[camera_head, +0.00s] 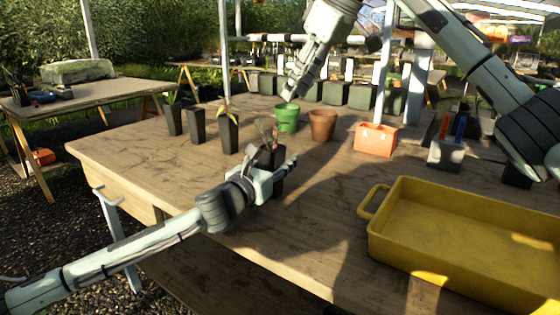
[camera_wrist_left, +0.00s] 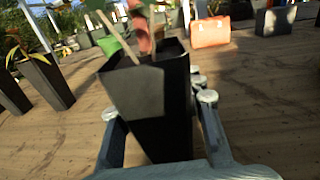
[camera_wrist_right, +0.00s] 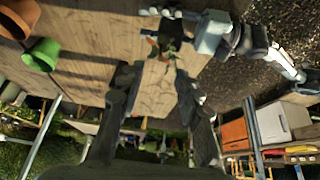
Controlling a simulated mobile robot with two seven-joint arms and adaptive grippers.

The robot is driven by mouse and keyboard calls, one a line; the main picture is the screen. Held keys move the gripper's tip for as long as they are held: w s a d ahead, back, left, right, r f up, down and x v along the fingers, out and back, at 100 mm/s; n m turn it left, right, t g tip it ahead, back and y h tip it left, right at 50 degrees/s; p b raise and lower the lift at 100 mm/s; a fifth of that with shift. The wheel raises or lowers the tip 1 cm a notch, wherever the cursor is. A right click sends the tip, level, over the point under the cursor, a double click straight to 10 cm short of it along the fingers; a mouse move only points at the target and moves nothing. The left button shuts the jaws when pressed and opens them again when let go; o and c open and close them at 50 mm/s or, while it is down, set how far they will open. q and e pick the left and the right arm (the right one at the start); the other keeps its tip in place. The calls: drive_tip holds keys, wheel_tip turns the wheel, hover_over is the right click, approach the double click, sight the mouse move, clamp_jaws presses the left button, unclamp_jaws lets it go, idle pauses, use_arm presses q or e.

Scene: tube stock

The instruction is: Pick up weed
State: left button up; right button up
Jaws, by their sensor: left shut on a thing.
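My left gripper (camera_head: 281,183) is shut on a tall black pot (camera_wrist_left: 150,105), its fingers on either side of it at the table's front. A plant (camera_head: 268,135) with green and reddish parts rises from this pot. In the left wrist view a pale green stem and a reddish stem (camera_wrist_left: 140,28) show at the rim; I cannot tell for sure which is the weed. My right gripper (camera_head: 289,96) hangs above and behind the held pot, near the green pot. In the right wrist view its fingers (camera_wrist_right: 155,88) are apart and empty, with the plant (camera_wrist_right: 164,48) beyond them.
Several black pots (camera_head: 228,133) stand at the left of the wooden table (camera_head: 160,165). A green pot (camera_head: 287,118), a terracotta pot (camera_head: 322,125) and an orange box (camera_head: 375,141) stand behind. A yellow tray (camera_head: 385,240) occupies the front right. The front middle is clear.

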sight(275, 146)
use_arm(q)
drive_tip(key=c, duration=0.3)
drive_tip(key=shift+c, duration=0.2)
use_arm(e)
drive_tip(key=shift+c, duration=0.7)
use_arm(q)
clamp_jaws()
use_arm(e)
drive_tip(key=shift+n+g+h, duration=0.3)
drive_tip(key=shift+n+g, duration=0.2)
drive_tip(key=shift+n, duration=0.1)
drive_tip(key=x, duration=0.7)
drive_tip(key=w+x, duration=0.1)
drive_tip(key=x, duration=0.3)
drive_tip(key=shift+w+a, duration=0.1)
drive_tip(key=shift+a, duration=0.4)
